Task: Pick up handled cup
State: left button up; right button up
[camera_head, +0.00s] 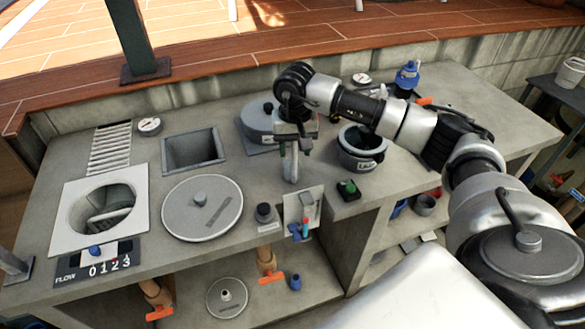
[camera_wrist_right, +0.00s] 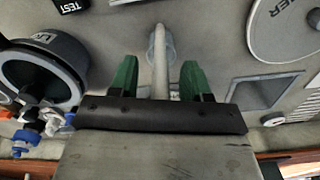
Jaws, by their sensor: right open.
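The handled cup (camera_wrist_right: 155,45) is a small pale grey cup with a long, thin, straight handle. In the right wrist view it stands between my fingertips, its handle running toward the palm. My right gripper (camera_wrist_right: 158,78), with green fingers, is open, one finger on each side of the handle, with gaps on both sides. My left gripper is not in view.
A labelled dark-rimmed pot (camera_head: 362,148) stands right of the gripper. A round grey lid (camera_head: 201,207) and a square opening (camera_head: 193,150) lie to the left. A green-topped block (camera_head: 348,189) and a small dark knob (camera_head: 265,213) are near the front edge.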

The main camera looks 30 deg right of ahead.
grip_shut()
dwell(0.3)
notch_tip(320, 180, up, 4)
jog(key=shift+w+f+b, duration=0.1)
jog(key=shift+f+b, duration=0.15)
jog(key=shift+b, duration=0.5)
jog(key=s+d+r+b, duration=0.2)
jog(key=s+r, duration=0.5)
jog(key=s, duration=0.4)
jog(key=shift+s+r+b, duration=0.25)
jog(key=shift+s+b, duration=0.1)
jog(key=shift+b, duration=0.1)
